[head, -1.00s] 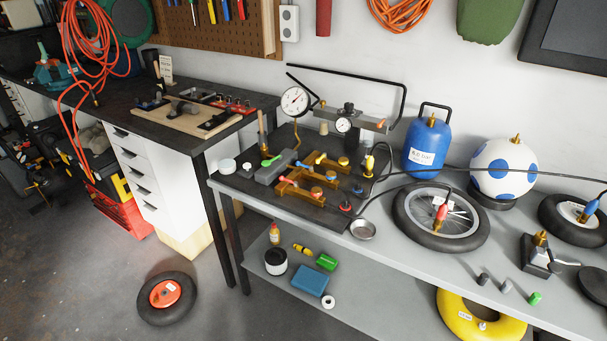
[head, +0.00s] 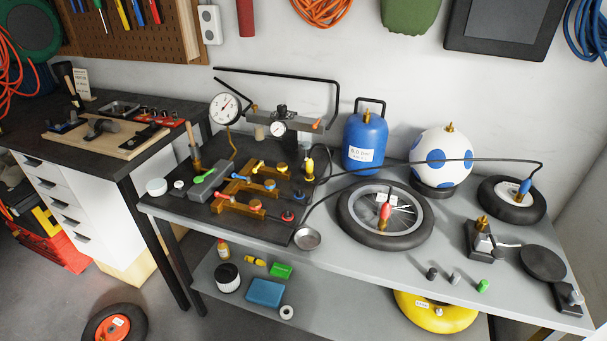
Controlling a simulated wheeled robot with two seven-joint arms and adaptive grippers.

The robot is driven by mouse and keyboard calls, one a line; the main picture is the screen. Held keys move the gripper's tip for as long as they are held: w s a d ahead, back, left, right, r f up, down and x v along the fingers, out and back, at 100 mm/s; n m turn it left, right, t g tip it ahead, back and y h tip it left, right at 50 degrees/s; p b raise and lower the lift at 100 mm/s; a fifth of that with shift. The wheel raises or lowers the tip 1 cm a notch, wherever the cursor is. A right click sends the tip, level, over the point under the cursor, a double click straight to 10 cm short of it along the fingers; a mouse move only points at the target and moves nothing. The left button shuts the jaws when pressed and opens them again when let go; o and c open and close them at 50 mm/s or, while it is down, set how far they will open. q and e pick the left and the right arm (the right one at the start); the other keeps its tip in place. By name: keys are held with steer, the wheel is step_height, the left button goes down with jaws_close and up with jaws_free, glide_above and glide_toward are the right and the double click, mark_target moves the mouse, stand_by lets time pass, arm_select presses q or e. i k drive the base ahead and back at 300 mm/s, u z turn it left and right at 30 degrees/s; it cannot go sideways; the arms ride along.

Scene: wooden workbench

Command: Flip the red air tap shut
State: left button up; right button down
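The red tap handle (head: 222,197) sits at the front left of the brass manifold (head: 238,206) on the dark board. It looks small and lies at a slant; its exact angle to the pipe is hard to tell. A blue handle (head: 245,179) and a yellow handle (head: 259,166) sit on the branches behind it. A green handle (head: 202,178) lies on the grey block to the left. Neither of my grippers is in view.
A pressure gauge (head: 225,108) stands behind the manifold. A small metal bowl (head: 307,239) sits at the board's front right corner. A spoked wheel (head: 350,228), blue tank (head: 365,143) and spotted ball (head: 449,158) stand to the right, with a black hose across them.

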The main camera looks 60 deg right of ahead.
mark_target(216, 195)
steer(key=z, duration=0.75)
